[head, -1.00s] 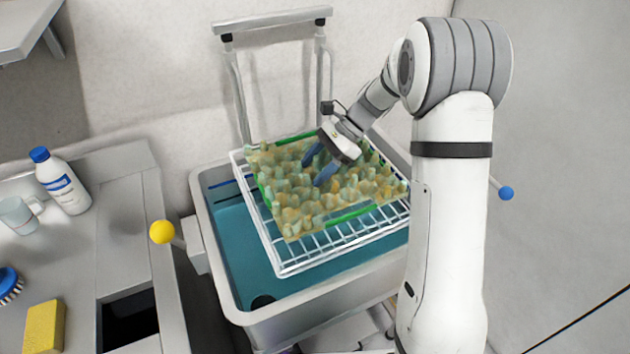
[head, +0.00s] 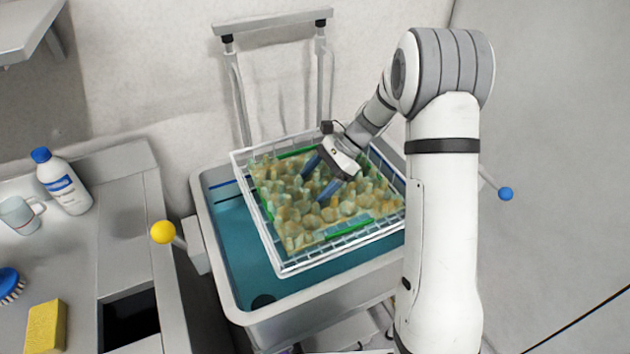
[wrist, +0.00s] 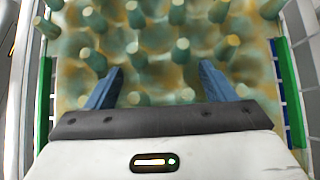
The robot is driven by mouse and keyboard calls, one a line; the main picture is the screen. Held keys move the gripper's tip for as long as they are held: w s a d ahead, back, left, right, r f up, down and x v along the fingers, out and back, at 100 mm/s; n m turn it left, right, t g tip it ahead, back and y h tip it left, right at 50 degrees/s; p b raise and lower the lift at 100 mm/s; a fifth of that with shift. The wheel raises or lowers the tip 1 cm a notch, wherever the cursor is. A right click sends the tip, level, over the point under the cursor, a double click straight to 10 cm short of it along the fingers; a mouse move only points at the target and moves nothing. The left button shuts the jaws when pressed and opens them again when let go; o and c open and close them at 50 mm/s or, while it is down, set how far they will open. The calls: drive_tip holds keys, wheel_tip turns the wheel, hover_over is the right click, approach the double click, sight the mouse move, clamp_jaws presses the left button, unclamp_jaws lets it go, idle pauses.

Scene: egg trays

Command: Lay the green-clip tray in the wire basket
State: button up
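The green-clip tray (head: 349,228), a mottled tan-green egg tray with rows of bumps and green clips on its edges, lies inside the white wire basket (head: 284,271), roughly level and below the rim. The basket sits over a teal-lined sink. My gripper (head: 311,189) is over the middle of the tray, pointing down at it, with its two blue fingers spread apart. In the wrist view the fingers (wrist: 160,72) stand apart among the bumps, and green clips (wrist: 291,92) show at both sides. Whether the fingertips touch the tray is hard to tell.
The sink cart (head: 330,313) has a tall grey handle frame (head: 272,22) behind the basket. On the left counter are a white bottle (head: 62,182), a mug (head: 18,214), a blue brush (head: 10,284) and a yellow sponge (head: 45,327). A yellow knob (head: 163,232) stands beside the sink.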

drive_tip(key=b+v, duration=0.1)
drive_tip(key=v, duration=1)
drive_tip(key=s+d+r+n+t+h, duration=0.1)
drive_tip(key=s+n, duration=0.3)
drive_tip(key=s, duration=0.5)
drive_tip(key=s+d+r+n+t+h, duration=0.2)
drive_tip(key=s+n+t+h, duration=0.1)
drive_tip(key=s, duration=0.6)
drive_tip(key=s+d+r+n+t+h, duration=0.1)
drive_tip(key=s+n+h, duration=0.3)
drive_tip(key=s, duration=0.5)
drive_tip(key=shift+d+r+n+t, duration=0.15)
drive_tip(key=shift+d+n+t, duration=0.15)
drive_tip(key=shift+n, duration=0.3)
drive_tip(key=shift+d+r+n+t, duration=0.2)
drive_tip(key=shift+n+t, duration=0.2)
drive_tip(key=shift+n, duration=0.2)
drive_tip(key=shift+c, duration=0.2)
